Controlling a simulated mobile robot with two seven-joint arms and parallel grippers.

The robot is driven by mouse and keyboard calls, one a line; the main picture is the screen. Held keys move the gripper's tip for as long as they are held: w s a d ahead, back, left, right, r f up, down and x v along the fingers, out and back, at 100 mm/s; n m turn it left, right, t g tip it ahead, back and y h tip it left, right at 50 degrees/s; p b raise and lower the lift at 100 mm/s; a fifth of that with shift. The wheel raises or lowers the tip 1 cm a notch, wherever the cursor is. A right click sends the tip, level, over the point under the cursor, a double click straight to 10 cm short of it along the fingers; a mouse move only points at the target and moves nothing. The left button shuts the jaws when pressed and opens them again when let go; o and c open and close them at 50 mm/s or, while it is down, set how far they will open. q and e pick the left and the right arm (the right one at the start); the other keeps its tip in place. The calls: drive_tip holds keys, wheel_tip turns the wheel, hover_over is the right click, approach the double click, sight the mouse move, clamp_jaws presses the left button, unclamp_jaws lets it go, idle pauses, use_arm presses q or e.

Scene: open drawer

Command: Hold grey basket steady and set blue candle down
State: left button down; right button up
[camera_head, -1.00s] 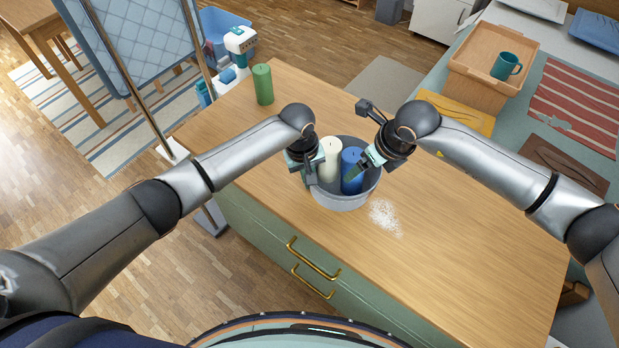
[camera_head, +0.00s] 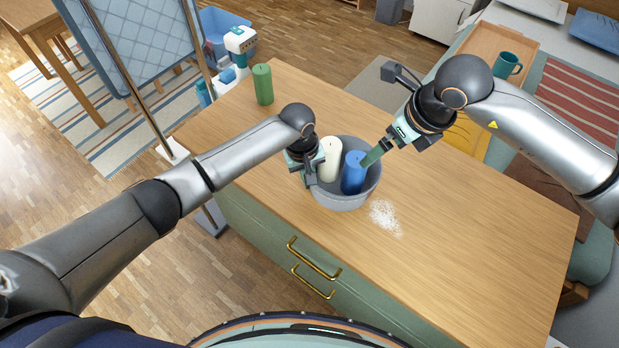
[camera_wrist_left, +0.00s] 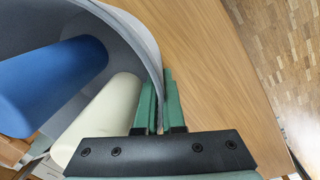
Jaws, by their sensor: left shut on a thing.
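The grey basket (camera_head: 341,201) stands on the wooden counter. The blue candle (camera_head: 353,174) stands in it, beside a cream candle (camera_head: 330,160). My left gripper (camera_head: 311,178) is shut on the basket's left rim. In the left wrist view, the green fingers (camera_wrist_left: 160,105) lie on both sides of the basket wall (camera_wrist_left: 135,30), with the blue candle (camera_wrist_left: 45,85) and the cream candle (camera_wrist_left: 103,118) inside. My right gripper (camera_head: 370,159) is up beside the top of the blue candle. Its fingers overlap in this view, so their opening is unclear.
A green candle (camera_head: 262,84) stands at the counter's back left corner. White powder (camera_head: 384,216) lies right of the basket. The wooden counter (camera_head: 470,235) is clear to the right. A wooden tray (camera_head: 488,45) with a teal mug (camera_head: 507,65) is at the back right.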

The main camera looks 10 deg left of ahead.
drive_tip(key=shift+s+d+r, duration=0.15)
drive_tip(key=shift+r, duration=0.4)
use_arm(q)
drive_tip(key=c, duration=0.9)
unclamp_jaws()
drive_tip(key=shift+c, duration=0.2)
